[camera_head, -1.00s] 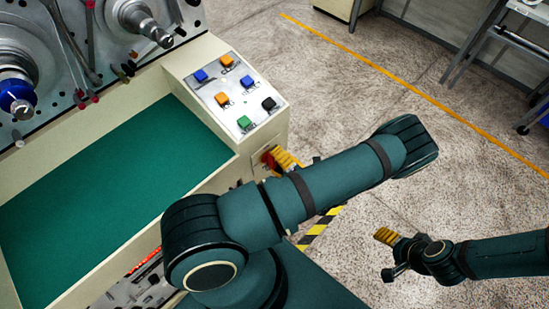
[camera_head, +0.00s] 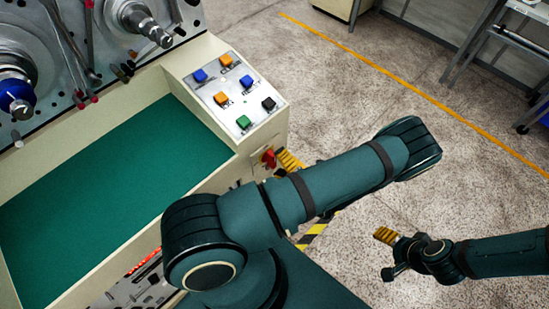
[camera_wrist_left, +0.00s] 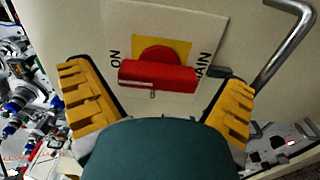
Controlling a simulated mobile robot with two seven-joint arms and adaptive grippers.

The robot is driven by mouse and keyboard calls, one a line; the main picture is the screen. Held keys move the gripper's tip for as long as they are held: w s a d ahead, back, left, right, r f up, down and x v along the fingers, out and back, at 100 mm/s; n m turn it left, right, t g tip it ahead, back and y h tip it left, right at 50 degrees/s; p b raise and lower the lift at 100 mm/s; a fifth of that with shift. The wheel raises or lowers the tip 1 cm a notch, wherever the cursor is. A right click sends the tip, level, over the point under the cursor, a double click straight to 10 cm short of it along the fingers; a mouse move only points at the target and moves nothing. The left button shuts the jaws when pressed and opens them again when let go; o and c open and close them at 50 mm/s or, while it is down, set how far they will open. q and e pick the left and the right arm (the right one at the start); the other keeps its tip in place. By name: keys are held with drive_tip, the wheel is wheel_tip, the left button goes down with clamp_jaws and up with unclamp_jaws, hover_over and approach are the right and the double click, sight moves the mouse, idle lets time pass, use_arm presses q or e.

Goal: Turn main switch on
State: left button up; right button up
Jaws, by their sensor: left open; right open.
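The main switch is a red knob with a bar handle on a yellow plate, on the side of the cream machine. In the left wrist view the switch (camera_wrist_left: 158,72) is in the middle, its bar lying nearly level across the picture, one end toward the "ON" lettering. In the head view the switch (camera_head: 268,157) is small, below the button panel. My left gripper (camera_wrist_left: 155,105) is open, its yellow fingers apart on either side of the knob, with no clear contact. In the head view its yellow finger (camera_head: 290,160) shows beside the switch; my forearm hides the rest. My right gripper (camera_head: 386,254) is open and empty.
A panel with several coloured buttons (camera_head: 236,92) tops the machine's corner. A bent metal handle (camera_wrist_left: 284,55) stands right of the switch in the wrist view. Spindles (camera_head: 140,22) are at upper left. The floor (camera_head: 400,120) to the right is largely clear.

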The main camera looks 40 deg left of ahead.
use_arm(q)
drive_tip(key=d, duration=1)
drive_tip(key=shift+s+d, duration=0.2)
drive_tip(key=shift+s, duration=0.25)
drive_tip(key=s+d+f+n+g+h, duration=0.3)
drive_tip(key=s+n+g+h, duration=0.3)
drive_tip(key=n, duration=0.3)
drive_tip(key=s+d+f+n+g+h, duration=0.3)
drive_tip(key=s+n+h, duration=0.3)
drive_tip(key=n+h, duration=0.3)
drive_tip(key=w+d+r+n+t+h+b, duration=0.15)
drive_tip(key=w+d+n+t+h, duration=0.35)
drive_tip(key=n, duration=0.6)
drive_tip(key=w+a+r+n+t+h, duration=0.1)
drive_tip(key=w+r+n+t, duration=0.3)
drive_tip(key=n, duration=0.6)
drive_tip(key=shift+w+a+h, duration=0.4)
drive_tip(key=shift+w+a, duration=0.25)
drive_tip(key=shift+w, duration=0.6)
